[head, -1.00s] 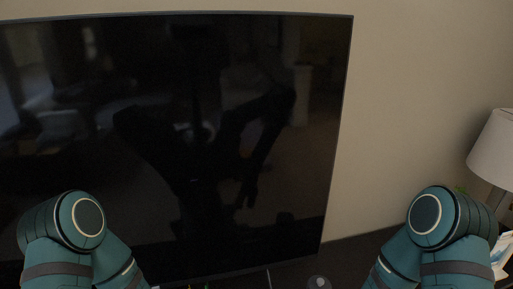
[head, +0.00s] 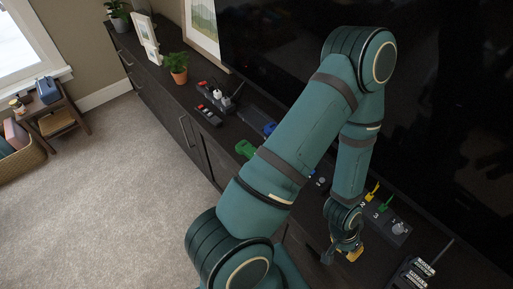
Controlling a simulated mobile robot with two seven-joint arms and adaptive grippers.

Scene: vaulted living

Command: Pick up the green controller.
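A small green object (head: 245,149), which looks like the green controller, lies near the front edge of the dark cabinet top. My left arm passes just to its right and may hide part of it. My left gripper (head: 343,250) is lower right of it, low over the cabinet's front edge and well apart from the green object. A small yellow piece (head: 352,255) shows at its fingers; I cannot tell whether it is held or lies behind them. The finger opening is unclear. My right gripper is out of view.
The television (head: 450,130) stands behind. Carpet (head: 110,190) is clear.

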